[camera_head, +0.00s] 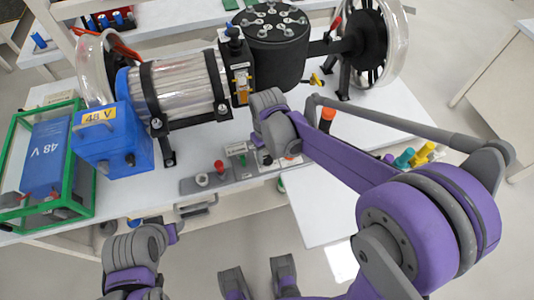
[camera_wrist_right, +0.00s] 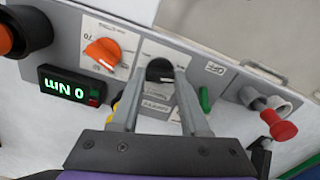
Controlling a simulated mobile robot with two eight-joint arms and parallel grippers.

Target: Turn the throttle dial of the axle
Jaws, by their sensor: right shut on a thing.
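The axle is a rig with a silver motor (camera_head: 180,85), a black drum (camera_head: 268,52) and spoked wheels at both ends. Its grey control panel (camera_head: 202,185) runs along the bench's front edge. In the right wrist view, my right gripper (camera_wrist_right: 158,77) is shut on a black dial (camera_wrist_right: 159,68), one finger at each side. The small print by the dial is too small to read, and the fingers cover part of it. In the head view the right wrist hides the fingers. The left arm shows at the lower left, but its fingers do not show.
A red knob (camera_wrist_right: 281,126) is at the right. A blue 48 V box (camera_head: 112,140) and a green frame (camera_head: 86,180) stand at the bench's left.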

